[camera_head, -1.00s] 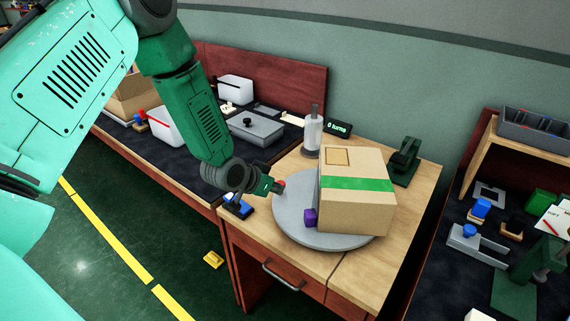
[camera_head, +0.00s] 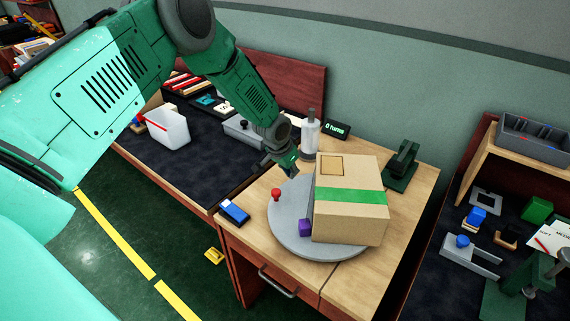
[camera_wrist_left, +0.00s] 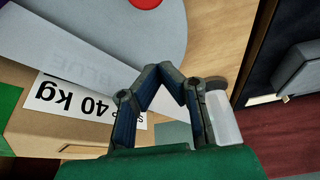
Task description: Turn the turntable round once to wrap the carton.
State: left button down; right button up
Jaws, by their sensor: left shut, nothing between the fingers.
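The brown carton (camera_head: 349,222), with a green band across it, stands on the round grey turntable (camera_head: 283,224). My left gripper (camera_head: 292,168) is shut and empty at the turntable's back edge, between the carton and the white roll (camera_head: 310,138). In the left wrist view its fingertips (camera_wrist_left: 158,71) meet beside the carton's "40 kg" label (camera_wrist_left: 78,103). Whether they touch anything is unclear. My right gripper is out of view.
A display (camera_head: 337,129) behind the turntable reads "0 turns". A dark green device (camera_head: 402,163) stands at the table's back right. A blue and white object (camera_head: 234,211) lies at the left edge. Another bench with parts (camera_head: 480,220) is at the right.

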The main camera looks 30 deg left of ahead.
aim_at(286, 192)
pick_arm(q)
jog(key=x, duration=0.2)
jog(key=shift+f, duration=0.35)
jog(key=s, duration=0.1)
jog(key=s+a+p, duration=0.1)
jog(key=s, duration=0.1)
jog(key=shift+s+a, duration=0.15)
jog(key=shift+a, duration=0.15)
jog(key=shift+s+a+f, duration=0.15)
jog(key=shift+s+f, duration=0.05)
jog(key=shift+s, duration=0.15)
jog(key=shift+d+r, duration=0.1)
jog(key=shift+d, duration=0.4)
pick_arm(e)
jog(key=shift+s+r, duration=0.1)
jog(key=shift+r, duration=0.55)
